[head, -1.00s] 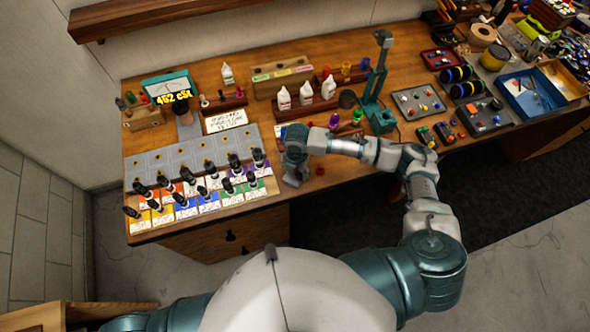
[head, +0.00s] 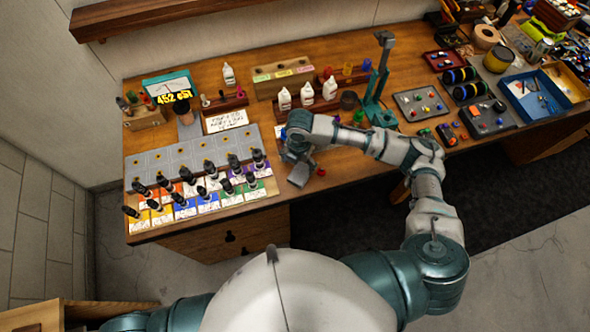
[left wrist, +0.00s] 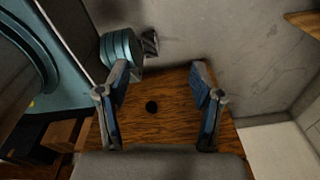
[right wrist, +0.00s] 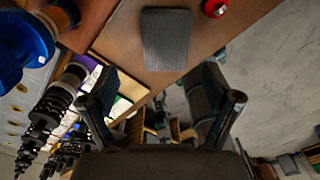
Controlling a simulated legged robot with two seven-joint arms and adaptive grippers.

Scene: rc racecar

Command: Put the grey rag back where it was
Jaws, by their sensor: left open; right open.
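The grey rag (right wrist: 167,38) lies flat on the bench top near its front edge in the right wrist view, ahead of my right gripper (right wrist: 160,85). That gripper is open with nothing between its fingers. In the head view a grey patch that looks like the rag (head: 300,175) shows just below my right gripper (head: 291,156), whose fingers are hard to make out there. My left gripper (left wrist: 160,78) is open and empty in the left wrist view, above a brown wooden surface; it does not show in the head view.
A red round piece (right wrist: 215,7) sits close beside the rag. White bottles (head: 307,94) and a green stand (head: 378,90) are behind. The floor before the bench is clear.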

